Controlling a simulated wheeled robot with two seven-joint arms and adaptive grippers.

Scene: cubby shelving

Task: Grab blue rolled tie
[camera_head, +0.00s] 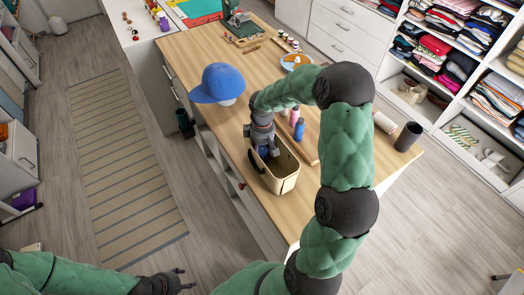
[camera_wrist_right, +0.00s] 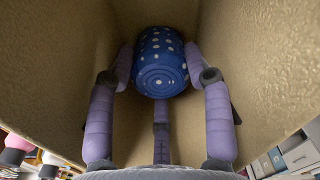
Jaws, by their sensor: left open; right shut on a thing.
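The blue rolled tie (camera_wrist_right: 161,62) with white dots shows in the right wrist view as a roll with its spiral end facing the camera. My right gripper (camera_wrist_right: 162,75) is shut on it, with purple fingers on both sides. The roll and fingers are inside a tan, open-topped bin (camera_head: 282,182) on the wooden table. In the head view my right gripper (camera_head: 268,150) reaches down into this bin, and the roll is hard to make out. My left gripper (camera_head: 183,279) is open and empty at the lower left, over the floor.
A blue cap (camera_head: 218,84) sits on the wooden table (camera_head: 185,50) behind the bin. A blue bottle (camera_head: 299,130) and a pink bottle (camera_head: 294,115) stand right of the bin. A dark cup (camera_head: 408,137) is near the right corner. The bin's walls closely surround my right gripper.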

